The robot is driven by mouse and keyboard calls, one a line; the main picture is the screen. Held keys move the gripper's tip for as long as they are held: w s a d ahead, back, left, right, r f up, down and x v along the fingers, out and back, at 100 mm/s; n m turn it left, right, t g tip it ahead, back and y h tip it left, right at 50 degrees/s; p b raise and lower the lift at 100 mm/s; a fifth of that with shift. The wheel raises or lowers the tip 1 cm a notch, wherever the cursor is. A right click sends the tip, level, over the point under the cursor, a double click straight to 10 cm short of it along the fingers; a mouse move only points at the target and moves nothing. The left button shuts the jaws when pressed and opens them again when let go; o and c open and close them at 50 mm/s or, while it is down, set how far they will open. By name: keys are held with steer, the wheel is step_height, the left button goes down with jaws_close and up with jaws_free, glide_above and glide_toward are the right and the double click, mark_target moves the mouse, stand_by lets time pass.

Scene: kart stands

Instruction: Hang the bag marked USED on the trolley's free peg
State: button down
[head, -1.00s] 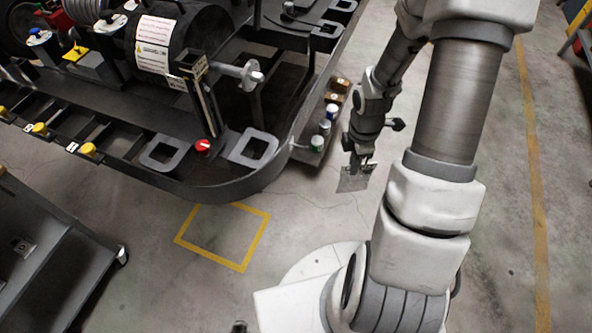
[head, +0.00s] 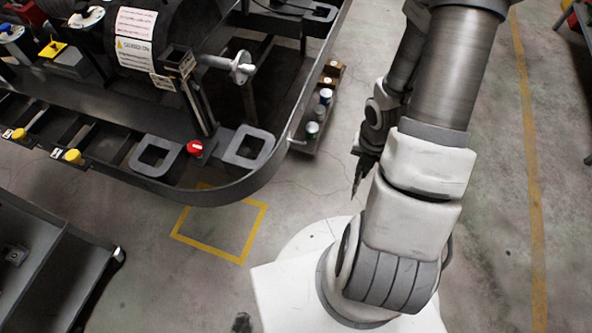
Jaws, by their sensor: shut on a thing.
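My gripper (head: 362,168) points down over the floor, right of the kart stand and partly overlapped by my own arm. It is shut on a thin grey bag (head: 356,188), which hangs below the jaws and shows nearly edge-on. No marking can be read on the bag. A dark grey wheeled unit (head: 55,270) at the lower left, cut off by the frame, may be the trolley. I cannot make out a free peg on it.
The kart (head: 235,190) with its dark curved bumper fills the upper left. A narrow ledge with small cans (head: 312,130) runs along its right side. A yellow square (head: 238,262) marks the floor in front. Open floor lies between the kart and my base.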

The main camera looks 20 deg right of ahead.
steer(key=w+a+f, duration=0.1)
steer(key=w+a, duration=0.9)
steer(key=a, duration=0.4)
steer(key=shift+w+a, duration=0.3)
steer(key=shift+f, duration=0.2)
steer(key=c, duration=1)
jaws_free()
